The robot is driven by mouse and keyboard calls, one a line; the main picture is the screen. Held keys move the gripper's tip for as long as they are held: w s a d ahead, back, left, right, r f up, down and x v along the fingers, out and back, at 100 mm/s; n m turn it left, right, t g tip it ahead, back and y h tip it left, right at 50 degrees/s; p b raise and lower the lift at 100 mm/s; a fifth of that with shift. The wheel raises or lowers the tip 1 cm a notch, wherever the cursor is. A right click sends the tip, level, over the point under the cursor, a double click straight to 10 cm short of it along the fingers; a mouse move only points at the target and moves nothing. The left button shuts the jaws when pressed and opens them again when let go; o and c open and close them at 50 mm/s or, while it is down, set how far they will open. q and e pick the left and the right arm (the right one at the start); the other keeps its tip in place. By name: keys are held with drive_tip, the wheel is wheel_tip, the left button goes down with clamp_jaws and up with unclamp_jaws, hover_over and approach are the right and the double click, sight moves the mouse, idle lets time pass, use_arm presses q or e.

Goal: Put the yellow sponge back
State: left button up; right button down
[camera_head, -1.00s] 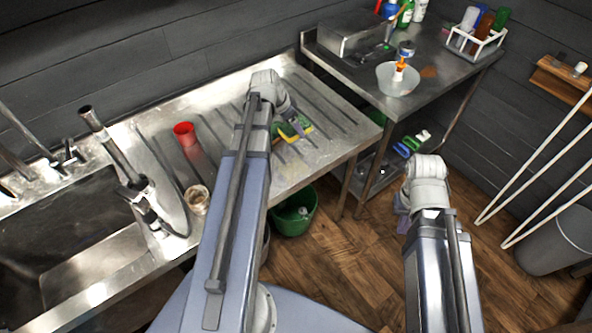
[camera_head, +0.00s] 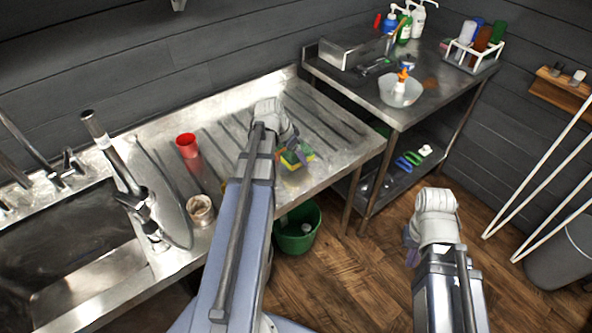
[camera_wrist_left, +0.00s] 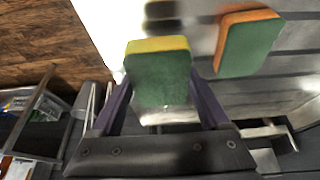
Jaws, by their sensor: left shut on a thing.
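The yellow sponge (camera_wrist_left: 160,78), yellow with a green scouring side, is between the fingers of my left gripper (camera_wrist_left: 160,100) in the left wrist view. The gripper is shut on it. A sponge with an orange edge and green face (camera_wrist_left: 249,44) lies beside it on the ribbed steel drainer. In the head view my left wrist hides most of the gripper; a patch of yellow and green sponge (camera_head: 298,156) shows just beyond it, over the drainer. My right gripper (camera_head: 410,246) hangs over the floor, mostly hidden by its own wrist; its opening cannot be seen.
A red cup (camera_head: 187,146) and a small jar (camera_head: 201,210) stand left of my left arm near the sink (camera_head: 75,245). A green bucket (camera_head: 298,232) is below the drainer. The side table holds a bowl (camera_head: 400,92) and a white bottle rack (camera_head: 474,58).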

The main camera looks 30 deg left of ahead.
use_arm(q)
drive_tip(key=shift+f, duration=0.4)
use_arm(e)
drive_tip(key=shift+f, duration=0.45)
